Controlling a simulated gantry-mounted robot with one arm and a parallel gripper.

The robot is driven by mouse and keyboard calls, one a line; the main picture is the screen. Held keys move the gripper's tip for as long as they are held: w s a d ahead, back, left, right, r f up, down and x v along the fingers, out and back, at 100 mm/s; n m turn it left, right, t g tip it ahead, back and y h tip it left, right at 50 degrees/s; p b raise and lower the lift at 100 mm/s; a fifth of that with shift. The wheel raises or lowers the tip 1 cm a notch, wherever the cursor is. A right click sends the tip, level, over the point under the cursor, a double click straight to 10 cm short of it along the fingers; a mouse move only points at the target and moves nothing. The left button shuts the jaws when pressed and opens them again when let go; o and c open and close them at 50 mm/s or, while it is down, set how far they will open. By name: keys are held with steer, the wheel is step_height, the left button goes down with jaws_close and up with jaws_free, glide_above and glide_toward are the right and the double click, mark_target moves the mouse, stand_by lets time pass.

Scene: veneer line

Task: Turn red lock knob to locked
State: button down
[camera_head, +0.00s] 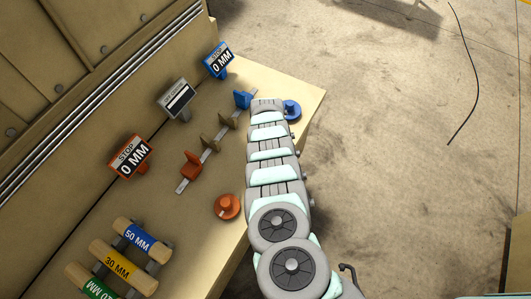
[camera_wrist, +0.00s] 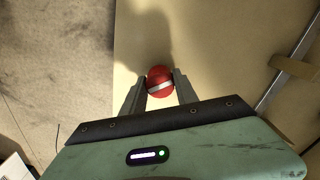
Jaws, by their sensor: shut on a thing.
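In the wrist view, a round red knob (camera_wrist: 160,81) with a white stripe across its top sits between the two fingers of my gripper (camera_wrist: 160,88). The fingers are shut on it from both sides. The stripe runs nearly crosswise, slightly tilted. In the head view my arm covers the bench edge, and my gripper and the held knob are hidden behind it. An orange-red knob on a round base (camera_head: 227,207) shows left of the arm, apart from it. A blue knob (camera_head: 290,109) shows right of the arm's far end.
The bench (camera_head: 300,88) carries an orange stop sign (camera_head: 130,157), a grey display (camera_head: 175,98) and a blue stop sign (camera_head: 218,61). A rail with stop blocks (camera_head: 190,168) runs between signs and knobs. Labelled rollers (camera_head: 110,262) lie at lower left.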

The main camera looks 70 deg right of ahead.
steer(key=m+b, duration=0.4)
steer(key=m, duration=0.1)
steer(key=shift+w+f, duration=0.1)
steer(key=shift+f, duration=0.1)
steer(key=shift+r+m+b, duration=0.1)
steer(key=shift+m+b, duration=1)
steer(key=shift+m, duration=0.1)
steer(key=shift+r, duration=0.1)
steer(key=c, duration=0.9)
jaws_free()
steer(key=shift+c, duration=0.2)
